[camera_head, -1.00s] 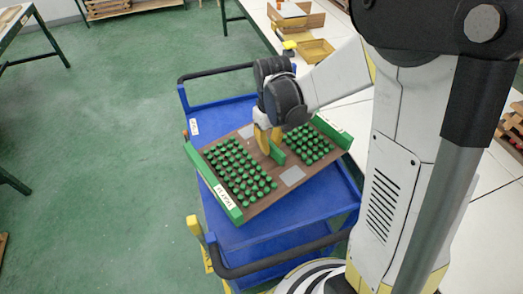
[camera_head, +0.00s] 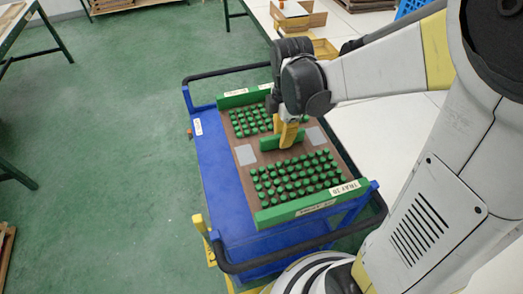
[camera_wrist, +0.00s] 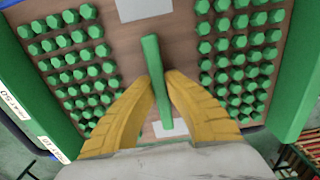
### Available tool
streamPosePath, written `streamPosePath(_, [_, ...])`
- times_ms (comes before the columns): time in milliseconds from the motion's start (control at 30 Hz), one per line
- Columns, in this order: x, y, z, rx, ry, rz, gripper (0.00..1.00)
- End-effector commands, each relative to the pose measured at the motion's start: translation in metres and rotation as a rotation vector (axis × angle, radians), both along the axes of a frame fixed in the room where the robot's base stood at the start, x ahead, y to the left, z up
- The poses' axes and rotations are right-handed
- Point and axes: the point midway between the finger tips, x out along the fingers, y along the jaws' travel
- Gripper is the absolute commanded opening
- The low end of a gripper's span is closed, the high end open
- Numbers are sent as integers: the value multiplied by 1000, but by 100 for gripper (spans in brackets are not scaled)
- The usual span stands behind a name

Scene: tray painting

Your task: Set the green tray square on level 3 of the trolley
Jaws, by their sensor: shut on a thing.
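The green tray (camera_head: 245,177) has a brown board, green end walls with white labels, and two blocks of green knobs. My gripper (camera_head: 287,143) is shut on its green middle handle (camera_head: 268,143). In the wrist view the yellow fingers (camera_wrist: 159,82) press both sides of the handle (camera_wrist: 151,52). The tray is over the blue trolley (camera_head: 212,170), towards its right side, with its long sides roughly along the trolley's. A strip of blue top shows at its left. I cannot tell whether the tray touches the trolley or hangs above it. The level markings are not readable.
Black push bars (camera_head: 300,252) curve around the trolley's near and far ends. A yellow post (camera_head: 202,228) stands at its near left corner. A bench with wooden boxes (camera_head: 300,15) is behind.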

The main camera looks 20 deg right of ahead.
Motion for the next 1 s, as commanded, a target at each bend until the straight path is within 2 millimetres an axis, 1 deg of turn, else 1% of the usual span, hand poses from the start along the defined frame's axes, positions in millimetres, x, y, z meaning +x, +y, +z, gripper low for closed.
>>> streamPosePath(33, [1,0,-11,0,0,0,0])
streamPosePath(300, [1,0,-49,0,0,-2,0])
streamPosePath(467, [5,1,-61,0,0,-2,0])
streamPosePath(567, [18,3,-71,0,0,-2,0])
streamPosePath(800, [70,13,-103,0,0,-2,0])
streamPosePath(900, [89,16,-114,0,0,-2,0])
streamPosePath(1000, [104,18,-122,0,0,-3,0])
